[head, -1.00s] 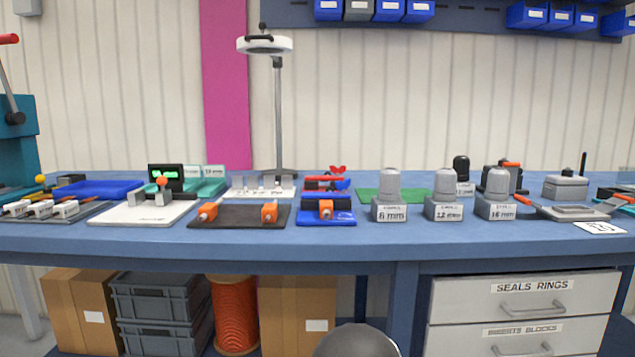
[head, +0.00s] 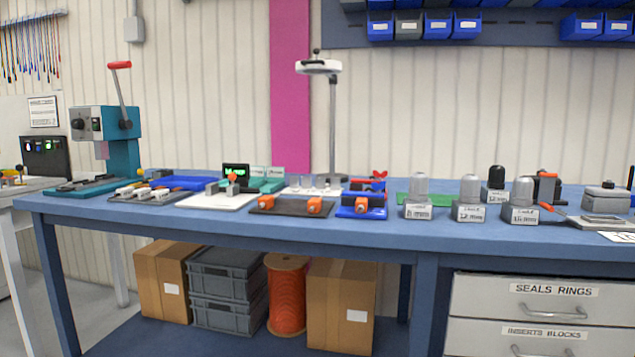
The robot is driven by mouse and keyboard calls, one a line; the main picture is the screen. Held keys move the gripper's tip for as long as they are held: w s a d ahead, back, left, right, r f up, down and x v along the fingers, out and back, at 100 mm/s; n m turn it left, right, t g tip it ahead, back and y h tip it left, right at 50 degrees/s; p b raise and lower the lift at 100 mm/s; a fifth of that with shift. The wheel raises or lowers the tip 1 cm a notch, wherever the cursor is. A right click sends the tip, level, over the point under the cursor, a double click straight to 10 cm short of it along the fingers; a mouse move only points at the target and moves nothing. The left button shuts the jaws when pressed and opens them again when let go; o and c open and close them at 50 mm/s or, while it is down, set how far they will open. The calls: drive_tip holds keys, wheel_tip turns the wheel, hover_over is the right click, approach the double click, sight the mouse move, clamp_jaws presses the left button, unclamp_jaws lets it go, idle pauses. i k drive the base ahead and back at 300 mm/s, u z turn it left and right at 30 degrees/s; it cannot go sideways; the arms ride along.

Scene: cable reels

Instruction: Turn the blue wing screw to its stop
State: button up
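I cannot make out a blue wing screw for certain. A small red wing-shaped part (head: 380,175) stands up at the back of the bench, above a small device with red and blue parts. The device is partly hidden by a blue fixture (head: 362,211) with an orange block (head: 362,205) on its front. Details there are too small to tell. My gripper is not in view.
A long blue workbench (head: 290,231) spans the view, with its front edge facing me. A teal lever press (head: 122,150) stands at the left end. Grey-topped blocks (head: 417,212) stand right of the blue fixture. Boxes, crates (head: 227,290) and an orange reel (head: 287,295) sit underneath.

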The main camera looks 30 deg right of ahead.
sight(378, 188)
drive_tip(key=u, duration=0.35)
drive_tip(key=i, duration=1.1)
drive_tip(key=z, duration=0.95)
